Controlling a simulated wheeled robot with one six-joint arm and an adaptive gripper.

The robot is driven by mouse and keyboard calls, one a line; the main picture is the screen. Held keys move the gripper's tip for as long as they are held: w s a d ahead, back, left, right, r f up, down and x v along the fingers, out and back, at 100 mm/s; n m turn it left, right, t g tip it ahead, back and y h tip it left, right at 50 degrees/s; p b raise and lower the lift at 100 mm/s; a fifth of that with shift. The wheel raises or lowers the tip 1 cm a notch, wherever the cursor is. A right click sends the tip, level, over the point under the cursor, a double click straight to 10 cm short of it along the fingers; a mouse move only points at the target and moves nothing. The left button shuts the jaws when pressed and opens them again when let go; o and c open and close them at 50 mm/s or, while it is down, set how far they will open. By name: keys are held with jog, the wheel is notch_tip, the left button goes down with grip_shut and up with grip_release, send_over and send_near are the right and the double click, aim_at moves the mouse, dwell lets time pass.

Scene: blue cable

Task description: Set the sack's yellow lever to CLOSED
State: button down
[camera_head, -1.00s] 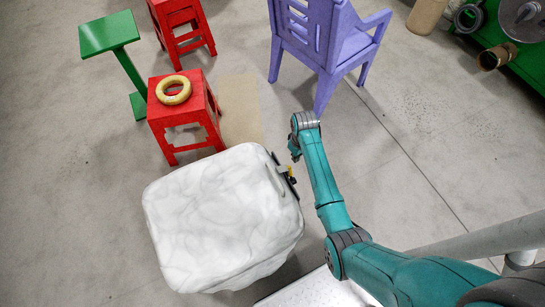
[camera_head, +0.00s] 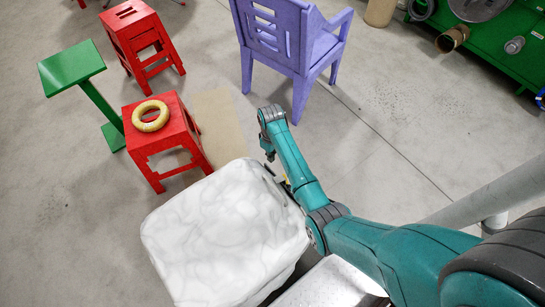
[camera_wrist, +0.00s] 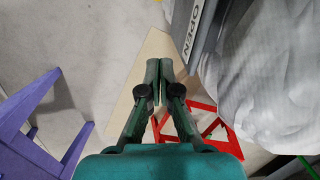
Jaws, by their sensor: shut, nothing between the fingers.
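The white sack (camera_head: 226,235) stands on the floor in the lower middle of the head view. It also fills the right of the wrist view (camera_wrist: 260,65) as a pale grey surface. A grey panel on its side carries the word OPEN in the wrist view (camera_wrist: 192,28). The yellow lever is not clear in the wrist view, and in the head view my arm and the sack's edge mostly hide that area. My gripper (camera_wrist: 160,64) is shut and empty, beside the panel with a gap to it. In the head view my gripper (camera_head: 270,157) hangs just beyond the sack's far right corner.
A red stool (camera_head: 165,135) with a yellow ring (camera_head: 151,115) stands beyond the sack. Another red stool (camera_head: 141,42), a green stand (camera_head: 72,67) and a purple chair (camera_head: 290,45) are farther back. A green bench (camera_head: 490,45) is at upper right.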

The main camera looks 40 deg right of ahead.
notch_tip(320, 180, down, 8)
jog(key=r, duration=0.1)
jog(key=shift+s+d+r, duration=0.1)
jog(key=shift+s+r, duration=0.1)
jog(key=shift+s, duration=0.5)
jog(key=shift+s+d+r, duration=0.1)
jog(key=shift+s+r, duration=0.15)
jog(key=shift+s, duration=0.5)
jog(key=shift+s+r, duration=0.2)
jog(key=shift+s, duration=0.5)
